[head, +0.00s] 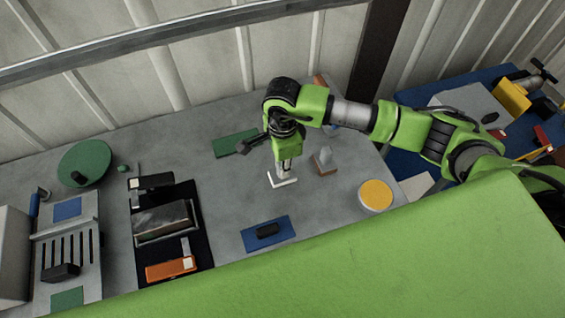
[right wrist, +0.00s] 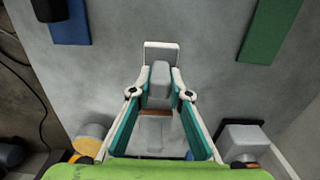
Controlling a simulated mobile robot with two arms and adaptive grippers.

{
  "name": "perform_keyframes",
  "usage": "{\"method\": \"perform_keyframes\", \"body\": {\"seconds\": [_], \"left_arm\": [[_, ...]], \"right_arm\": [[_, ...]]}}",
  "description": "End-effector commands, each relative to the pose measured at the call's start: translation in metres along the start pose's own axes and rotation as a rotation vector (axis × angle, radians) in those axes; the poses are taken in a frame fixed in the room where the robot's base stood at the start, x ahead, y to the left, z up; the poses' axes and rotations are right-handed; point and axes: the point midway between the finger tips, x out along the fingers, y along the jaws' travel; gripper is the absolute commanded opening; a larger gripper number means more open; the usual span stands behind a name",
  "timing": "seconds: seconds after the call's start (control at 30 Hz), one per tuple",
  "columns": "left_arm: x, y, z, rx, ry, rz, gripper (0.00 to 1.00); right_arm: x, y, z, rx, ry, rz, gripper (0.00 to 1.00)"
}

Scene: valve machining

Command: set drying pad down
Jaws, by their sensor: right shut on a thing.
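What I take for the drying pad (head: 284,181) is a small pale plate with an upright grip, under my right gripper in the head view. In the right wrist view, the pad's pale-edged grey plate (right wrist: 161,47) shows beyond the fingertips, with its grey grip (right wrist: 160,76) between them. My right gripper (head: 287,164) points down and is shut on this grip; its two fingers also show in the right wrist view (right wrist: 160,92). The pad is at or just above the grey table; I cannot tell if it touches. My left gripper is not in view.
A green mat (head: 231,146) lies behind the pad, and a blue mat (head: 281,231) with a black object lies in front. A brown-based block (head: 327,168) stands close on the right, with a yellow-topped round container (head: 375,194) beyond. Bare table (head: 232,185) lies to the left.

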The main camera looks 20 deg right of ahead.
Motion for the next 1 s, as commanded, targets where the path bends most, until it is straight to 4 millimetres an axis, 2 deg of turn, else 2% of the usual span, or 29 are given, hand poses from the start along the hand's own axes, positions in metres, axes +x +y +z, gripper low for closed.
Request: {"method": "perform_keyframes", "body": {"seconds": [0.27, 0.3, 0.33, 0.63, 0.8, 0.87, 1.0], "left_arm": [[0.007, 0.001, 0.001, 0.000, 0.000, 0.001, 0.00], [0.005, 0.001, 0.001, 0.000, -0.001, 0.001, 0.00], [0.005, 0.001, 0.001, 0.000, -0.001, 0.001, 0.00], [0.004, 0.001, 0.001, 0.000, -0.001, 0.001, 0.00], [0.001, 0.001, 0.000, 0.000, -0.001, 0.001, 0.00], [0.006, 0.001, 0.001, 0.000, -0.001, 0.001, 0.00], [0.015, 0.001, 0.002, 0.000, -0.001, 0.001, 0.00]], "right_arm": [[0.005, 0.000, 0.000, 0.000, -0.001, -0.001, 0.00], [0.003, 0.000, 0.000, 0.000, -0.001, 0.000, 0.28], [0.003, 0.000, 0.000, 0.000, -0.001, 0.000, 0.34], [0.003, 0.000, 0.000, 0.000, 0.000, 0.000, 0.34], [-0.004, -0.001, 0.000, 0.000, -0.001, -0.002, 0.34], [-0.012, -0.002, 0.001, -0.002, -0.003, -0.005, 0.34], [-0.041, -0.002, 0.001, -0.002, -0.003, -0.008, 0.34]]}}
